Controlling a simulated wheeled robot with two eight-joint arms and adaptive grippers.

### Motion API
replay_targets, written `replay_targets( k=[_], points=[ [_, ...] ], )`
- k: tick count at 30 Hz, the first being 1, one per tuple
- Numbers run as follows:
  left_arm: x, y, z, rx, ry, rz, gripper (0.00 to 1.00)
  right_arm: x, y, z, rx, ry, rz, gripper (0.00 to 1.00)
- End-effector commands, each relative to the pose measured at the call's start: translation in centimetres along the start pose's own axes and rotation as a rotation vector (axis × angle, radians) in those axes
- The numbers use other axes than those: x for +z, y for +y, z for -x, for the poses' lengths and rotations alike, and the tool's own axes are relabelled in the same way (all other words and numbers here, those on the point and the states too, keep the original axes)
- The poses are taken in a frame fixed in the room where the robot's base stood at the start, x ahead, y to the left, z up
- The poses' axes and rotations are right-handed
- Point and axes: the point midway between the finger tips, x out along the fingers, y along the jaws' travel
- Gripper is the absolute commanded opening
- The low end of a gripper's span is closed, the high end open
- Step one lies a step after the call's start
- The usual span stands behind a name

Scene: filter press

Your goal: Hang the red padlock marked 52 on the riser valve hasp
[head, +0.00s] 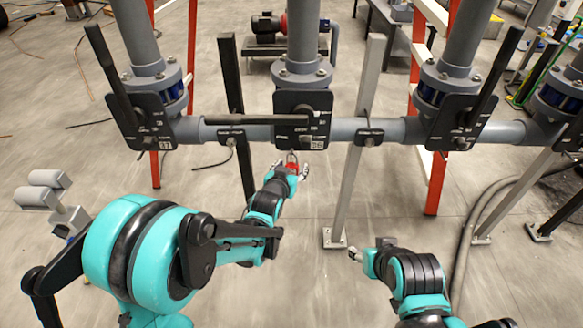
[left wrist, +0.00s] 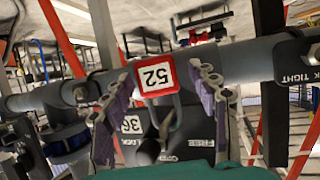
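The red padlock with a white label marked 52 (left wrist: 155,77) is between the fingers of my left gripper (left wrist: 160,72) in the left wrist view. The fingers stand on both sides of it, and a gap shows on the right side. In the head view my left gripper (head: 291,168) is just below the middle valve's black plate (head: 303,119), with red (head: 292,160) between its spread fingers. The plate's number looks like 36 (left wrist: 131,125). Whether the shackle passes through the hasp cannot be told. My right gripper (head: 368,257) is low and away from the valves; its fingers are unclear.
A grey horizontal pipe (head: 385,130) runs across behind the plate. Other valve plates stand left (head: 142,122) and right (head: 462,122). A pale post (head: 348,190) stands right of my left gripper. Hoses (head: 468,235) lie at the right. The floor between my arms is open.

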Motion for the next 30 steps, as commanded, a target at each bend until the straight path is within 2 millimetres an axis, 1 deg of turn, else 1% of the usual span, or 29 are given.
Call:
replay_targets(
  k=[5, 8, 11, 18, 21, 24, 27, 30],
  points=[
    [0.0, 0.0, 0.1, 0.0, 0.0, 0.0, 0.59, 0.0, 0.0, 0.0, 0.0, 0.0, 0.0, 0.48],
    [0.0, 0.0, 0.8, 0.0, 0.0, 0.0, 0.59, 0.0, 0.0, 0.0, 0.0, 0.0, 0.0, 0.48],
    [0.0, 0.0, 2.3, 0.0, 0.0, 0.0, 0.59, 0.0, 0.0, 0.0, 0.0, 0.0, 0.0, 0.48],
    [0.0, 0.0, 7.3, 0.0, 0.0, 0.0, 0.59, 0.0, 0.0, 0.0, 0.0, 0.0, 0.0, 0.48],
    [0.1, 0.0, 9.1, 0.0, 0.0, 0.0, 0.59, 0.0, 0.0, 0.0, 0.0, 0.0, 0.0, 0.48],
    [0.0, 0.0, 10.4, 0.0, 0.0, 0.0, 0.59, 0.0, 0.0, 0.0, 0.0, 0.0, 0.0, 0.48],
    [0.0, 0.0, 11.3, 0.0, 0.0, 0.0, 0.59, 0.0, 0.0, 0.0, 0.0, 0.0, 0.0, 0.48],
    [0.0, 0.0, 11.8, 0.0, 0.0, 0.0, 0.59, 0.0, 0.0, 0.0, 0.0, 0.0, 0.0, 0.48]
  ],
)
